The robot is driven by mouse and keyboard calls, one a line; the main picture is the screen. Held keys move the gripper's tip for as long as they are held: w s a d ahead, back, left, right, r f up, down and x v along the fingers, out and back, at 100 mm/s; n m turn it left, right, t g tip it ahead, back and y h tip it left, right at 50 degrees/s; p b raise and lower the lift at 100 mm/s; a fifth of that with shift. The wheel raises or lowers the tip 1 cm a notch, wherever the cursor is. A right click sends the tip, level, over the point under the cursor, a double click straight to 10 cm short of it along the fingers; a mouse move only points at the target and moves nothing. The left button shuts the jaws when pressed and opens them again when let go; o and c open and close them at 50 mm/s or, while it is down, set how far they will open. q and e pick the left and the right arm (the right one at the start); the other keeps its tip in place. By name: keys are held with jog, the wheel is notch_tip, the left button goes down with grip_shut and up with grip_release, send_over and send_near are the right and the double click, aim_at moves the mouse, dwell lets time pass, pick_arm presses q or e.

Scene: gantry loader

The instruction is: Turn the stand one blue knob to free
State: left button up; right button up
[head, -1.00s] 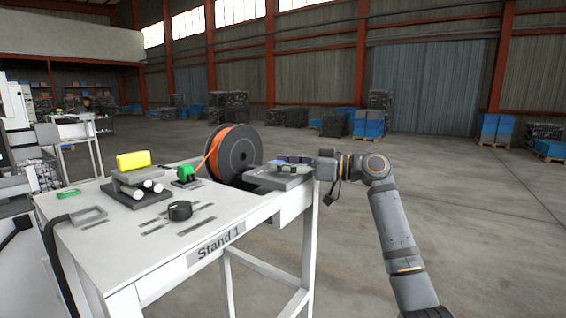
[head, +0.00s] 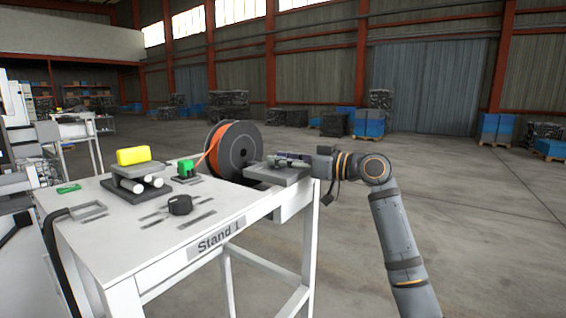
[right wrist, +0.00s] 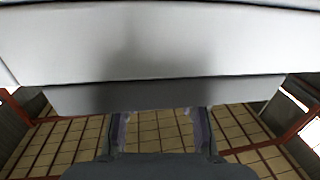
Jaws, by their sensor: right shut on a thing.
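My right gripper (head: 288,162) comes in from the right and lies low over the grey block (head: 262,177) at the far right corner of the table marked Stand 1 (head: 110,243). Its jaws are shut on the blue knob, which the fingers hide in the head view. In the right wrist view the two purplish fingers (right wrist: 160,116) reach up to a grey strip (right wrist: 170,94) under a pale slab, and the knob cannot be made out. My left gripper is not in view.
A black reel with orange band (head: 240,152) stands just left of the grey block. A black dial (head: 179,204), a green part (head: 186,168) and a yellow block on rollers (head: 133,156) are on the table. The floor to the right is open.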

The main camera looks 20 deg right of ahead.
jog(key=m+t+h, duration=0.1)
jog(key=m+t+h+p, duration=0.1)
jog(key=h, duration=0.1)
jog(key=shift+s+a, duration=0.15)
jog(key=shift+a, duration=0.05)
jog(key=shift+m+t+h+p, duration=0.7)
jog(key=shift+m+h, duration=0.2)
jog(key=shift+h, duration=0.1)
jog(key=shift+f, duration=0.1)
jog(key=o, duration=1.2)
